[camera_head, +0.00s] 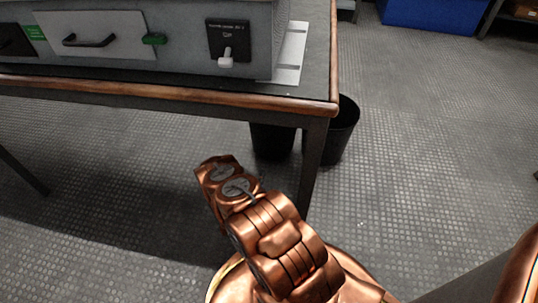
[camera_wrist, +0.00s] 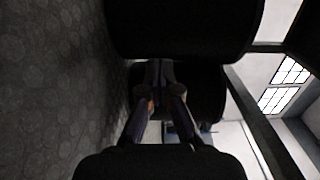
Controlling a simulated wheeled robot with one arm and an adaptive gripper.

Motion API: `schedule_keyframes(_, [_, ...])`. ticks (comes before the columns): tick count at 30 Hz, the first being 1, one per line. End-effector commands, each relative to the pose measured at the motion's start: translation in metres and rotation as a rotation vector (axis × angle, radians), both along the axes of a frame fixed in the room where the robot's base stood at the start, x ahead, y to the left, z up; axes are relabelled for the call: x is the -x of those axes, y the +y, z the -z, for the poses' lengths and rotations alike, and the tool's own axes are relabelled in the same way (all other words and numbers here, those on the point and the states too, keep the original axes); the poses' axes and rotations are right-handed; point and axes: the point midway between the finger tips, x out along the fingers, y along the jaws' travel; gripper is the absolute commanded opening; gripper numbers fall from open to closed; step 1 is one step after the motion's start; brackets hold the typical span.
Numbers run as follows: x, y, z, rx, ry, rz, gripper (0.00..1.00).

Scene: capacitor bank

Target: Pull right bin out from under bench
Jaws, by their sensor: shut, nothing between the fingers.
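Two black bins stand by the bench's near right leg in the head view. The left bin (camera_head: 272,142) is under the bench top, and the right bin (camera_head: 343,132) is partly behind the leg and sticks out past the bench's right edge. In the wrist view, turned sideways with floor at left, one dark bin (camera_wrist: 185,28) fills the top and another (camera_wrist: 205,92) is farther off, beyond the fingertips. My gripper (camera_wrist: 162,72) is shut and empty, close beside the nearer bin; contact cannot be told. In the head view my arm hides the fingers.
The bench (camera_head: 180,92) has a wood edge and dark legs (camera_head: 313,160), one close to my arm. A grey cabinet (camera_head: 150,40) stands on it. The floor (camera_head: 440,150) to the right is clear. A blue box (camera_head: 430,15) stands at the back.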

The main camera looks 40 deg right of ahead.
Motion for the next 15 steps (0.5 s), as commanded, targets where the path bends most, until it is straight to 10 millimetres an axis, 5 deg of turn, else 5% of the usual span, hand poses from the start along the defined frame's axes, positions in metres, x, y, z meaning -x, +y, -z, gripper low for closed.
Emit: schedule_keyframes(15, [-0.045, -0.064, 0.000, 0.003, -0.003, 0.002, 0.00])
